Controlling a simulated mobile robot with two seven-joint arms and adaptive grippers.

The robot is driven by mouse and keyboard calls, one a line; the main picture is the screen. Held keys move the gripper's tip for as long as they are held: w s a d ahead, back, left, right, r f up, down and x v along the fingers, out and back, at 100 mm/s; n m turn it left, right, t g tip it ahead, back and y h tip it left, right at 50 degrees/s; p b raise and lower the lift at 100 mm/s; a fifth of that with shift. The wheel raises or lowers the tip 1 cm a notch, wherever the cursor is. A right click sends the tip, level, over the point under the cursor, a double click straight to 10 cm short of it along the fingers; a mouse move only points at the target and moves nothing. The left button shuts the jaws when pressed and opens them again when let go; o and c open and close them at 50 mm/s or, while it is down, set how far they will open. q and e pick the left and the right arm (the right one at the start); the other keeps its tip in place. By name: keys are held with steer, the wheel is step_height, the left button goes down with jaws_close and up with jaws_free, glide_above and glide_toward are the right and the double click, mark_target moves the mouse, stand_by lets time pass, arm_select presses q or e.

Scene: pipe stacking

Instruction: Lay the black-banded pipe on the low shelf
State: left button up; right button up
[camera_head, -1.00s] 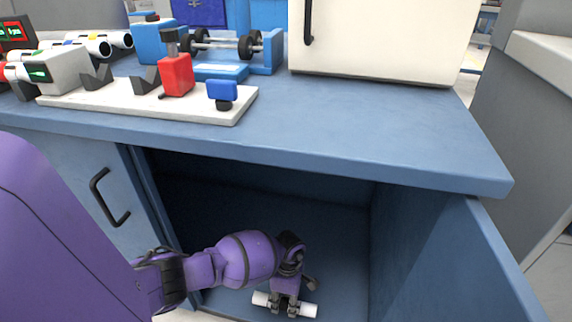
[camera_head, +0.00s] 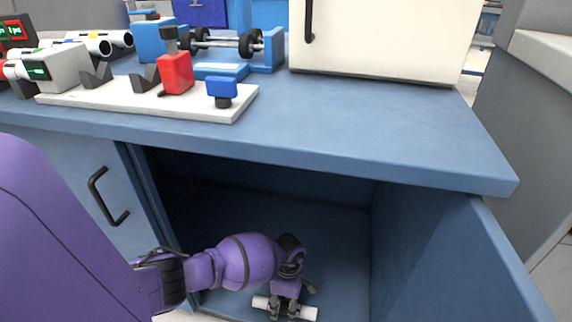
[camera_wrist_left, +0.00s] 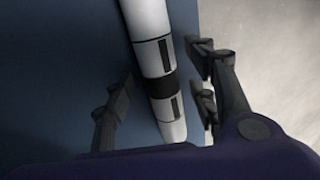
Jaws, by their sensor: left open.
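The black-banded pipe (camera_head: 304,312) is white and lies on the blue floor of the low shelf (camera_head: 335,240) inside the open cabinet, close to its front edge. In the left wrist view the pipe (camera_wrist_left: 152,50) shows a black band and dark rectangular marks. My left gripper (camera_head: 285,312) is over the pipe's middle. In the left wrist view my left gripper (camera_wrist_left: 160,95) is open, with one finger on each side of the pipe and a visible gap to it. The pipe's middle is partly hidden by the gripper in the head view. My right gripper is not in view.
The blue countertop (camera_head: 350,135) overhangs the cabinet opening. An open door (camera_head: 450,260) stands at the right, and a closed door with a black handle (camera_head: 108,197) is at the left. A white fixture board (camera_head: 110,100) sits on the counter. The shelf behind the pipe is clear.

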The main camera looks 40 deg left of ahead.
arm_select(q)
step_height(320, 180, up, 12)
steer(key=w, duration=0.1)
steer(key=shift+w+a, duration=0.25)
steer(key=shift+a, duration=0.2)
steer(key=shift+f, duration=0.1)
stand_by(0.4)
